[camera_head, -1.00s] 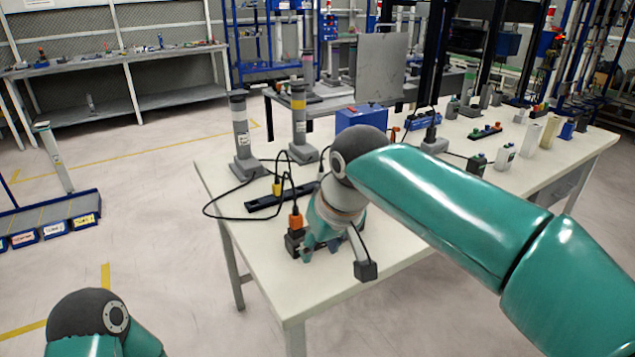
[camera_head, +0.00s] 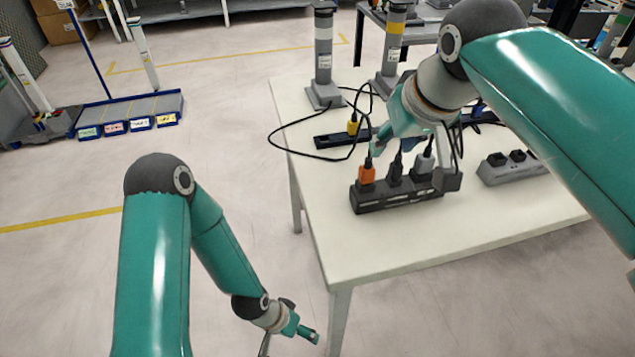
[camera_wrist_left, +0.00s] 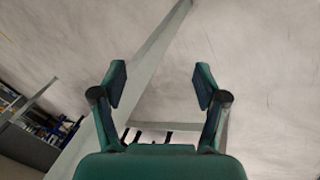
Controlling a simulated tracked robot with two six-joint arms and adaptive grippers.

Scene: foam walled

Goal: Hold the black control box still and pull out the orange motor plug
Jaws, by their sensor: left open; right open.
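The black control box (camera_head: 400,198) lies on the near left part of the white table. The orange motor plug (camera_head: 366,175) stands upright in its left end, with a black plug (camera_head: 394,171) and a grey plug (camera_head: 424,162) beside it. My right gripper (camera_head: 391,149) is open just above and behind the plugs; its fingers partly overlap their cables, and I cannot tell if it touches anything. My left gripper (camera_head: 290,340) is open and empty, low beside the table's left edge. The left wrist view shows its fingers (camera_wrist_left: 160,88) wide apart over floor and table leg.
A second black strip (camera_head: 330,140) with a yellow plug (camera_head: 352,127) lies behind the box, with looped black cables. A grey socket block (camera_head: 512,168) lies to the right. Grey posts (camera_head: 323,55) stand at the back. The table's front (camera_head: 440,245) is clear.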

